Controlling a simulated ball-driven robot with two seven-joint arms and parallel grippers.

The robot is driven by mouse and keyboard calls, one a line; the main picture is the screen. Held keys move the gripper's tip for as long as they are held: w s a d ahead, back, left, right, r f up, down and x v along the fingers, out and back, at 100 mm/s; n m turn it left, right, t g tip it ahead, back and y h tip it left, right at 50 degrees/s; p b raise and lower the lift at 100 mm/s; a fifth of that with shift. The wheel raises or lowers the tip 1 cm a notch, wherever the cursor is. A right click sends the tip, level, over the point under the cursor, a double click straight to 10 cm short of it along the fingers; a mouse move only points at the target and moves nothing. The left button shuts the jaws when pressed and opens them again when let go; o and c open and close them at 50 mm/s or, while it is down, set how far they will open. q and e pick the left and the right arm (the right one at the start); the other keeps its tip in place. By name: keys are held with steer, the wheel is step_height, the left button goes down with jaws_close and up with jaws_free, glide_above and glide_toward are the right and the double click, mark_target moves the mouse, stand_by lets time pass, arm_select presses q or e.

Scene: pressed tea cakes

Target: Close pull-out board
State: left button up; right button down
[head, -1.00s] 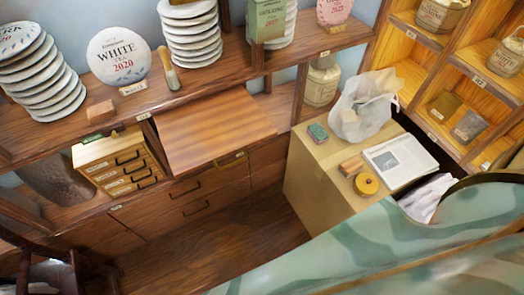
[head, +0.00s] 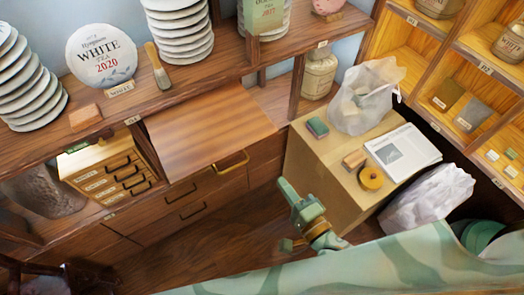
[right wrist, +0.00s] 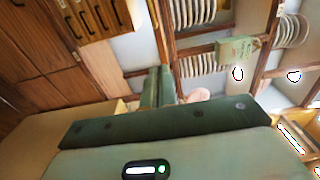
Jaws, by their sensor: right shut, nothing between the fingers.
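The pull-out board (head: 205,125) is a flat reddish-brown wooden panel standing out from the cabinet at the left middle of the head view. A brass handle (head: 232,163) shows at its front edge. My right gripper (head: 284,185) is right of and below the board's front edge in the head view, apart from the handle. Its green fingers are together with nothing between them. They also show together in the right wrist view (right wrist: 158,88). My left gripper is out of view.
A small drawer chest (head: 105,170) stands left of the board. Drawers with handles lie below it. To the right, a tan box (head: 318,165) carries a plastic bag (head: 362,100), papers (head: 402,150) and a yellow roll (head: 371,179). Stacked tea cakes (head: 180,30) stand above. Floor shows below the drawers.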

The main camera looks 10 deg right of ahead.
mark_target(255, 144)
steer(key=b+x, duration=0.1)
steer(key=x, duration=1.1)
steer(key=shift+f, duration=0.1)
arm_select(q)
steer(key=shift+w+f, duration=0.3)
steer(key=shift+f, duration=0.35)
